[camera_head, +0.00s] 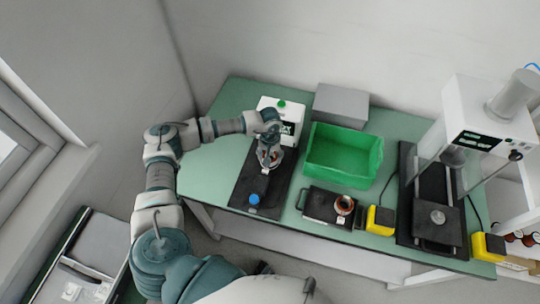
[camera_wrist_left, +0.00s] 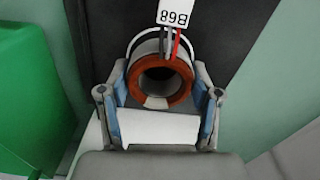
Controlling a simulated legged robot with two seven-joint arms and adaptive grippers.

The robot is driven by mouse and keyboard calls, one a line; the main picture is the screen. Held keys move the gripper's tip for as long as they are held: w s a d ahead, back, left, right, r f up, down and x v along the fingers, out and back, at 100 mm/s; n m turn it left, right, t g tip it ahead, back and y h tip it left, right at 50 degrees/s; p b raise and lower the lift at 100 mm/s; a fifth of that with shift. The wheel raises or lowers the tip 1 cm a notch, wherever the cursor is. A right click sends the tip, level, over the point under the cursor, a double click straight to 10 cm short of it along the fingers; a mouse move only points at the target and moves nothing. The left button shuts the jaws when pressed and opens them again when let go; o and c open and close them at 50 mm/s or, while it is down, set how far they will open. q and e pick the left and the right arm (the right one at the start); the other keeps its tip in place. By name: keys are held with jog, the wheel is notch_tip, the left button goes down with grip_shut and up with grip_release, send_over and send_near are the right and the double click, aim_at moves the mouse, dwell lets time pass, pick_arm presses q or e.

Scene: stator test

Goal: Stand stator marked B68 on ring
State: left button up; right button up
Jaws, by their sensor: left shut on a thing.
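The stator marked B68 (camera_wrist_left: 168,80) is a short cylinder with an orange-brown winding face, a dark central hole and red and dark leads. Its white tag (camera_wrist_left: 175,14) reads B68, upside down in the left wrist view. My left gripper (camera_wrist_left: 160,100) is shut on it, blue-padded fingers on either side. In the head view my left gripper (camera_head: 269,158) is over the black base of the white tester. A thin white ring (camera_wrist_left: 134,40) shows partly behind the stator against the black surface; I cannot tell whether the stator touches it. My right gripper is not in view.
The white tester (camera_head: 266,104) has a green button; a blue knob (camera_head: 254,199) sits on its base. A green bin (camera_head: 346,151), grey box (camera_head: 340,104), black tray (camera_head: 318,204) with another stator (camera_head: 344,204), and a press (camera_head: 470,130) stand to the right.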

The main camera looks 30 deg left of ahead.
pick_arm(q)
jog(key=o, duration=1.7)
notch_tip(320, 180, up, 12)
